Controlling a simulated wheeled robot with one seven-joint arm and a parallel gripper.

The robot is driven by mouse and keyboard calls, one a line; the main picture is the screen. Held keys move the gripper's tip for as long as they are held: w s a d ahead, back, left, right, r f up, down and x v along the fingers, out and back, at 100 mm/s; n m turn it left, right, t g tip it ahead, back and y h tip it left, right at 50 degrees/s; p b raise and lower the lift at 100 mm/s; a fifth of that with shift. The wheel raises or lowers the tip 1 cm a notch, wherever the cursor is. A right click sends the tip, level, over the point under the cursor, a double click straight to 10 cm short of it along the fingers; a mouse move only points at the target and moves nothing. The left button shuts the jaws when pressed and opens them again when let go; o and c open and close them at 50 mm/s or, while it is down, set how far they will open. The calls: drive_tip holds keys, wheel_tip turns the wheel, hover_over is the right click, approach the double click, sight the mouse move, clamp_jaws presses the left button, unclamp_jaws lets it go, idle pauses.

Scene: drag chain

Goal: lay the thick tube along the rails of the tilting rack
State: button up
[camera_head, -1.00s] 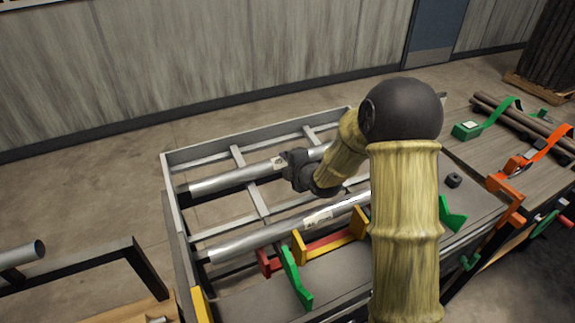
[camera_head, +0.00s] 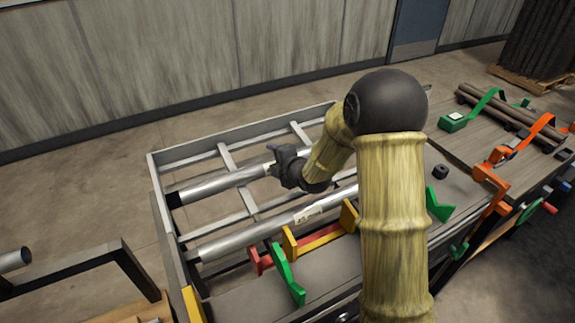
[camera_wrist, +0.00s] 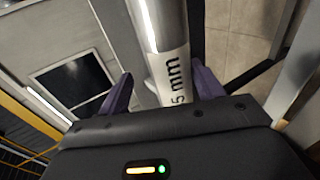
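A silver tube (camera_head: 222,183) lies lengthwise in the far part of the grey rack frame (camera_head: 152,172), its dark open end at the left. In the head view my gripper (camera_head: 278,160) is at this tube's right part, one finger sticking up beyond it. In the wrist view a tube (camera_wrist: 166,40) with a label partly reading "5 mm" passes between the two purple fingers (camera_wrist: 160,85). The fingers are apart, with a clear gap on the left side. A second silver tube (camera_head: 245,237), labelled, lies parallel and nearer. The far tube's right end is hidden behind my arm.
Red, yellow and green brackets (camera_head: 288,272) stand along the near side. Dark bars with green and orange straps (camera_head: 545,130) lie on the bench at right. A black frame (camera_head: 70,265) with another tube (camera_head: 14,259) stands at left. Floor beyond the rack is clear.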

drive_tip(key=v, duration=1.7)
idle(0.4)
drive_tip(key=d+m+h, duration=0.1)
drive_tip(key=m, duration=0.1)
drive_tip(key=s+d+f+m+g+h, duration=0.1)
drive_tip(key=m, duration=0.1)
drive_tip(key=d+f+m, duration=0.1)
drive_tip(key=shift+s+f+m+h, duration=0.2)
drive_tip(key=shift+s+m+h, duration=0.1)
drive_tip(key=shift+m+h, duration=0.1)
drive_tip(key=s+d+f+m+g+h, duration=0.1)
drive_tip(key=s+f+m+g, duration=0.1)
drive_tip(key=s+m+g, duration=0.4)
drive_tip(key=s+d+f+m+g+h, duration=0.2)
drive_tip(key=s+m, duration=0.5)
drive_tip(key=m, duration=0.4)
drive_tip(key=w+p+v, duration=0.3)
drive_tip(key=p+v, duration=1)
drive_tip(key=p, duration=0.1)
drive_tip(key=shift+s+r+p, duration=0.3)
drive_tip(key=shift+s+r, duration=0.05)
drive_tip(key=shift+r, duration=0.35)
